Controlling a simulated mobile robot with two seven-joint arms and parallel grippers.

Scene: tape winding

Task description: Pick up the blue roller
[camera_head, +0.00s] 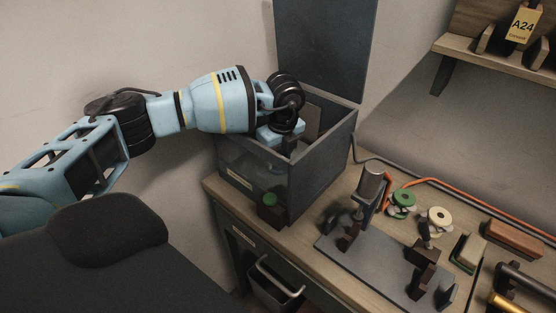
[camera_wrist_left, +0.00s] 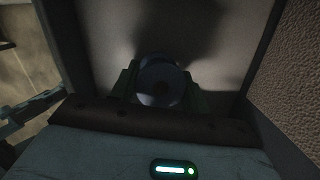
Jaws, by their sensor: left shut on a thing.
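My left gripper (camera_head: 290,142) reaches down into an open-topped grey box (camera_head: 326,165) at the back of the bench, and the box walls hide much of it in the head view. In the left wrist view a dark, bluish-grey roller (camera_wrist_left: 160,82) with a round end face sits between the two fingers. The gripper is shut on it, inside the dim box. Its blue colour is hard to make out in the shadow. The head view does not show the roller. My right gripper is in neither view.
The box's tall lid (camera_head: 325,45) stands open behind. A grey fixture plate (camera_head: 385,275) with a metal cylinder and dark clamps is on the bench to the right. Green and cream rolls (camera_head: 404,197) and an orange cable lie beyond. A shelf (camera_head: 490,58) is at upper right.

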